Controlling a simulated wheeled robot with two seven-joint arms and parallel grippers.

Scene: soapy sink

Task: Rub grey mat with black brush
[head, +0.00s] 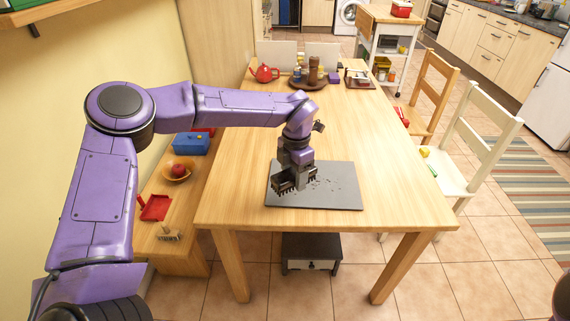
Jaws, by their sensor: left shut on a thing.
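The grey mat (338,198) lies flat on the wooden table near its front edge. Small dark specks are scattered on the mat to the right of the brush. My left gripper (294,170) points down over the left part of the mat and is shut on the black brush (284,184). The brush is low at the mat, with its bristles at or close to the surface; I cannot tell whether they touch. The gripper hides part of the brush and the mat's back left area. My right gripper is not in view.
A red teapot (265,73), a brown tray (308,84) with bottles and other items stand at the table's far end. A bench with a blue box (191,144) and a fruit bowl (176,172) is on the left. Chairs stand on the right. The table's middle is clear.

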